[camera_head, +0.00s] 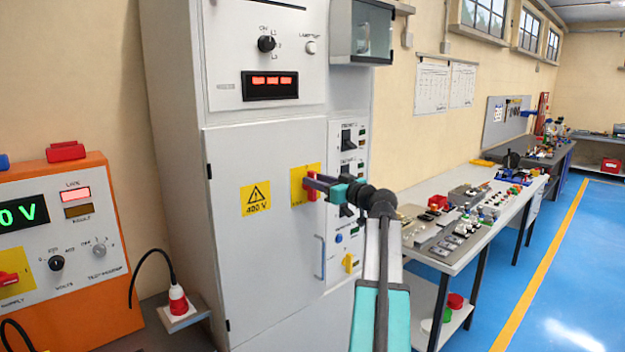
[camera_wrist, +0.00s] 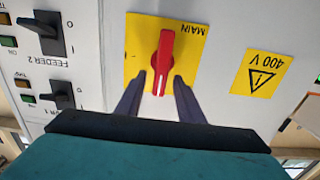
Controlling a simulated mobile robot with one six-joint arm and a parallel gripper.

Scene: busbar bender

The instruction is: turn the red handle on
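The red handle (camera_wrist: 164,60) labelled MAIN is on a yellow plate (camera_wrist: 133,32) on the grey cabinet door. In the wrist view, which is upside down, the handle stands about vertical, with a white mark at its lower end. My gripper (camera_wrist: 159,79) is open, with one dark finger on each side of the handle's lower part and a gap visible on both sides. In the head view the handle (camera_head: 311,186) is partly hidden behind my gripper (camera_head: 314,183). I cannot tell how deep the fingers reach.
A 400 V sign (camera_head: 256,197) is left of the handle. Black feeder switches (camera_head: 348,139) sit right of the door, near my wrist. A door pull (camera_head: 320,257) is below. An orange tester (camera_head: 80,245) stands at left, and a cluttered workbench (camera_head: 430,262) at right.

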